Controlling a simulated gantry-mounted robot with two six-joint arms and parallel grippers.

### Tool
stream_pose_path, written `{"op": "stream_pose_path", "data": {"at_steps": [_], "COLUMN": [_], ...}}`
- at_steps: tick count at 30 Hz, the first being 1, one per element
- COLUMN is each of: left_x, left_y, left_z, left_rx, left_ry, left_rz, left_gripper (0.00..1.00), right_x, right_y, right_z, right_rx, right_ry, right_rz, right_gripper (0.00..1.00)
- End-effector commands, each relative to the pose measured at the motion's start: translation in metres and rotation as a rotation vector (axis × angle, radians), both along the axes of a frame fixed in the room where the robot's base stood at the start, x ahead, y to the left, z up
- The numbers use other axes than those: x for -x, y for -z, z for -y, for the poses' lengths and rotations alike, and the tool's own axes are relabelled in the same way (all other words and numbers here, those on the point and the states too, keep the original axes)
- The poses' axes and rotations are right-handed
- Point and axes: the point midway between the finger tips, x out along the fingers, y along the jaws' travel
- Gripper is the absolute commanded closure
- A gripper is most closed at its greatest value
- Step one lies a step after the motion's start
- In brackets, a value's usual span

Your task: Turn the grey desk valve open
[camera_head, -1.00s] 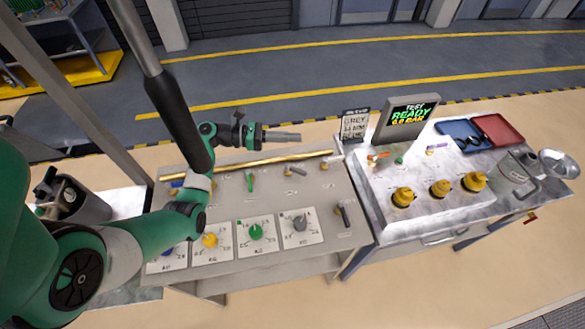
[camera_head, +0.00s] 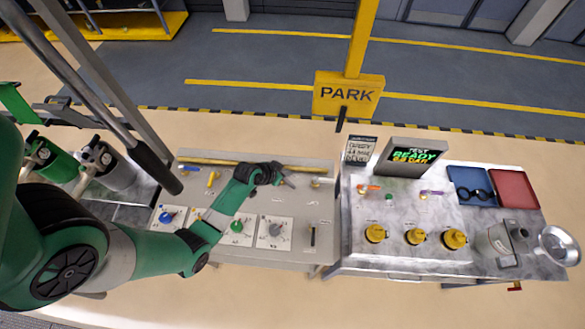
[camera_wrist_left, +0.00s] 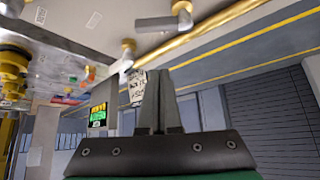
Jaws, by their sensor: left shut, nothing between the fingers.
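The grey desk valve shows in the left wrist view as a grey lever (camera_wrist_left: 160,23) on a brass body, beside a brass pipe. In the head view my left gripper covers its place, so I cannot make out the lever there. My left gripper (camera_head: 291,184) is shut and empty over the back of the desk panel, close to the brass pipe. In the left wrist view its closed fingers (camera_wrist_left: 160,75) point toward the valve row, with a gap in the picture to the lever. Contact is not visible. My right gripper is not in view.
A grey dial (camera_head: 275,231) and a green dial (camera_head: 237,226) lie in front. A yellow lever (camera_head: 212,178) stands to the left along the brass pipe (camera_head: 225,163). A screen (camera_head: 412,157), yellow caps and a steel bench are to the right. A PARK sign (camera_head: 349,96) stands behind.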

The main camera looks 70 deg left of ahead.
Motion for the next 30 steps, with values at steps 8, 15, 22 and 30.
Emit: {"op": "stream_pose_path", "data": {"at_steps": [8,15,22,30], "left_x": [-0.006,-0.029,-0.057,-0.029], "left_y": [0.005,0.04,0.076,0.073], "left_z": [0.003,-0.007,-0.02,-0.008], "left_rx": [-0.003,-0.004,-0.003,-0.004], "left_ry": [0.015,0.015,0.015,0.013], "left_rz": [-0.001,-0.003,-0.003,-0.003], "left_gripper": [1.0,1.0,1.0,1.0], "right_x": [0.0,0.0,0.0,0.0], "right_y": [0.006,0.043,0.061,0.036], "right_z": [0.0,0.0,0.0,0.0], "right_rx": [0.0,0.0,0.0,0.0], "right_ry": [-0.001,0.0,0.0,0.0], "right_rz": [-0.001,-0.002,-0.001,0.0], "right_gripper": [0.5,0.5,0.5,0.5]}}
